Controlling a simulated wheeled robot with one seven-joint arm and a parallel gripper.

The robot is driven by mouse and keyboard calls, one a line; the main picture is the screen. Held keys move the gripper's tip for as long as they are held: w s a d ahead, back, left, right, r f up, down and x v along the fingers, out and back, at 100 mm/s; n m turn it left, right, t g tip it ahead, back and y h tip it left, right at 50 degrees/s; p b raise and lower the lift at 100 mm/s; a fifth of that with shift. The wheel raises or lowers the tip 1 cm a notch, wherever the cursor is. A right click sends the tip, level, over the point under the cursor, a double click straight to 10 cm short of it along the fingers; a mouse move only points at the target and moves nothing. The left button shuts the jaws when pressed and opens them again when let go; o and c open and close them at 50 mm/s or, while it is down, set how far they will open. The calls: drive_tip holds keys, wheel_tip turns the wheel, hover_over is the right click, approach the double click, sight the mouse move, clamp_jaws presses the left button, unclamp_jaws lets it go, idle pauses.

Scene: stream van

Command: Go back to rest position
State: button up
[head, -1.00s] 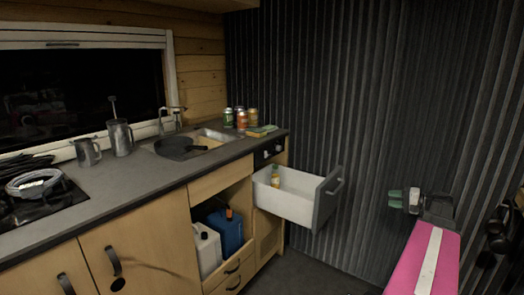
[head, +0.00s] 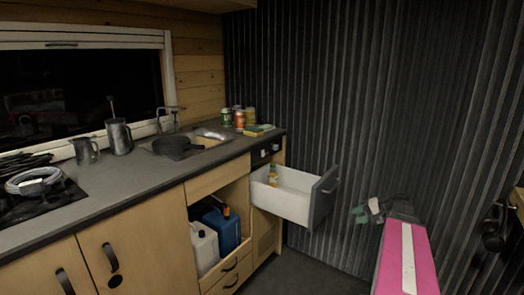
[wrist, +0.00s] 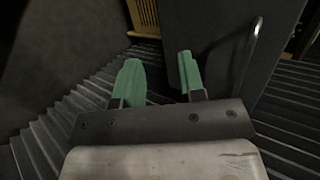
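My gripper (head: 366,212) is at the right in the head view, at the end of my pink arm, apart from the open drawer. In the wrist view its two green fingers (wrist: 160,80) stand apart with nothing between them. The open drawer (head: 285,201) has white walls and a dark front with a handle. A small bottle with an orange-yellow label (head: 273,176) stands inside it. In the wrist view the drawer front (wrist: 212,40) and its handle show beyond the fingers.
The counter (head: 100,182) runs along the left with a sink, a pan (head: 172,146), metal jugs and several cans. A blue canister (head: 222,228) and a white canister (head: 204,246) sit in the cabinet below. A ribbed dark wall (head: 400,100) stands behind. Some dark floor is clear.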

drive_tip(key=s+a+f+n+g+h, duration=0.1)
drive_tip(key=s+a+f+n+h, duration=0.1)
drive_tip(key=a, duration=0.5)
drive_tip(key=s+a+f+n+g+h, duration=0.2)
drive_tip(key=s+a+f+h, duration=0.2)
drive_tip(key=a, duration=0.3)
drive_tip(key=s+a+f+n+g+h, duration=0.1)
drive_tip(key=s+a+f+h, duration=0.3)
drive_tip(key=a, duration=0.4)
drive_tip(key=shift+s+f+n+g, duration=0.4)
drive_tip(key=shift+s+f+n, duration=0.25)
drive_tip(key=shift+s, duration=0.1)
